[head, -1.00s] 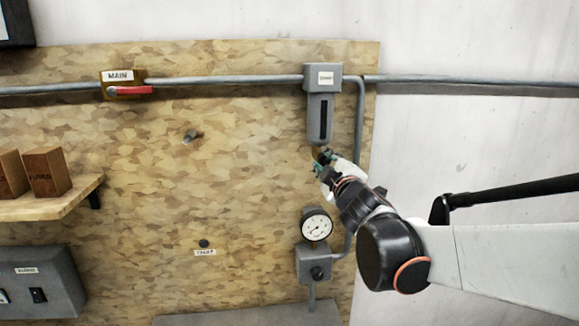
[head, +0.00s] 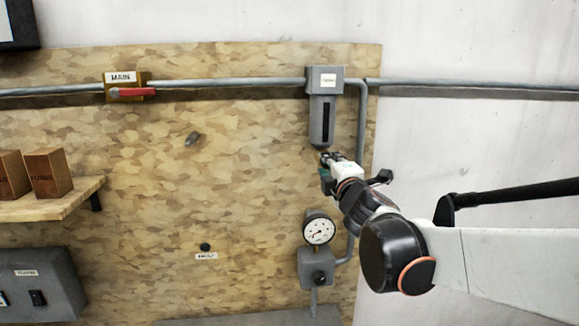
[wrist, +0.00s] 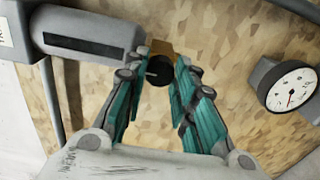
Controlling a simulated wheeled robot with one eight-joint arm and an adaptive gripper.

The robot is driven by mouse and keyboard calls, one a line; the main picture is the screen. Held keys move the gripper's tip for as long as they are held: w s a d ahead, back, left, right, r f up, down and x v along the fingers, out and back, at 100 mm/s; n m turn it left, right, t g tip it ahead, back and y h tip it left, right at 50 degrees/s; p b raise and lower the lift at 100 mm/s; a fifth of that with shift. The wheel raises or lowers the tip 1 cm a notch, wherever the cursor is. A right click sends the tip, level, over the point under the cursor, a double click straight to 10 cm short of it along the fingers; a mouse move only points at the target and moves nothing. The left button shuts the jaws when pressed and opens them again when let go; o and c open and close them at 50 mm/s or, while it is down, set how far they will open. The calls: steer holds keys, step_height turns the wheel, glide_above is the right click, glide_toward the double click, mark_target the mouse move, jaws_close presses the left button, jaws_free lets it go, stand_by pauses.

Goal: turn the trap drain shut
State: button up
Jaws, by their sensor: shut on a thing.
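The trap is a grey housing (head: 325,80) with a dark slot down its bowl, mounted on the pipe at the upper right of the board. The wrist view shows its bowl (wrist: 90,28) at the upper left. The drain is a black round knob (wrist: 158,71) with a brass-coloured part behind it, at the bowl's lower end. My gripper (wrist: 160,68) has its teal fingers on either side of the knob, shut on it. In the head view my gripper (head: 325,163) is just below the bowl and hides the drain.
A pressure gauge (head: 318,231) sits below my gripper, above a grey regulator box (head: 316,267). A pipe (head: 362,125) runs down close to the right of the trap. A red-handled main valve (head: 130,92), a shelf (head: 55,205) and a switch box (head: 45,285) are further left.

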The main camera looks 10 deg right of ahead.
stand_by(0.3)
steer(key=o, duration=1.1)
steer(key=shift+s, duration=0.1)
steer(key=s, duration=1.2)
steer(key=shift+f, duration=0.15)
